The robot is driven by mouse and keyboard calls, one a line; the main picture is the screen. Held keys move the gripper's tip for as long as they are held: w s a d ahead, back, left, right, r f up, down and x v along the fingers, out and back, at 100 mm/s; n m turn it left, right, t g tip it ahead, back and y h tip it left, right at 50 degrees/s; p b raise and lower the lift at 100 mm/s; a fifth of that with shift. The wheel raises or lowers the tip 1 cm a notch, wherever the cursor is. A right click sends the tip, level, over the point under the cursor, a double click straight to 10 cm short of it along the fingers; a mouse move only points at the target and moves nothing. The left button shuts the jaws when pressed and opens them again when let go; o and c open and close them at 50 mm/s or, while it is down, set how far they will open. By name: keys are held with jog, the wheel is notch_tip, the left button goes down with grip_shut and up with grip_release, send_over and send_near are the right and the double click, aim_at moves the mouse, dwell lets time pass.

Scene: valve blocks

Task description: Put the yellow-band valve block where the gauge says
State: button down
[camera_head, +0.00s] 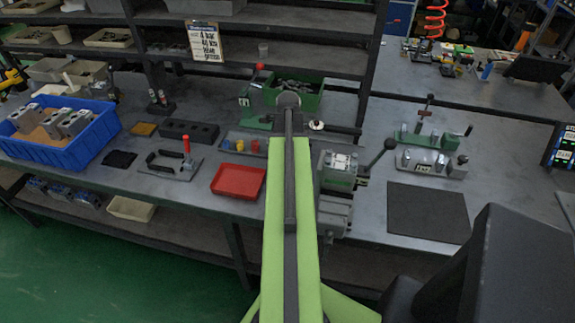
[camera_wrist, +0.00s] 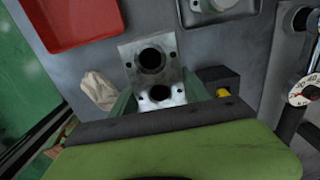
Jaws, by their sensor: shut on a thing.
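A pale metal valve block (camera_wrist: 150,58) with dark round bores and small corner holes is held by my gripper (camera_wrist: 160,98) in the wrist view. No yellow band shows clearly on its visible faces. The gauge (camera_wrist: 301,93) is a white dial at the right edge; its needle is too small to read. The dial also shows in the head view (camera_head: 316,125), right of my arm, which hides the gripper there. A blue crate (camera_head: 88,150) at the left holds several grey valve blocks (camera_head: 74,122). A sign (camera_head: 205,42) hangs on the shelf, its text mostly unreadable.
A red tray (camera_head: 238,181) lies left of my arm; it also shows in the wrist view (camera_wrist: 72,20). A green bin (camera_head: 300,97) stands behind. A vise (camera_head: 337,172) and clamp fixtures (camera_head: 431,162) stand right. A dark mat (camera_head: 428,212) is bare.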

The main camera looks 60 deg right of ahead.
notch_tip(320, 180, up, 4)
jog(key=p, duration=0.4)
jog(key=shift+r, duration=0.1)
jog(key=shift+s+r+p, duration=0.15)
jog(key=shift+r+p, duration=0.1)
jog(key=shift+p, duration=0.1)
jog(key=s+d+r+p, duration=0.3)
jog(key=s+r+p, duration=0.3)
jog(key=s, duration=0.5)
jog(key=shift+d+r, duration=0.15)
jog(key=shift+d, duration=0.1)
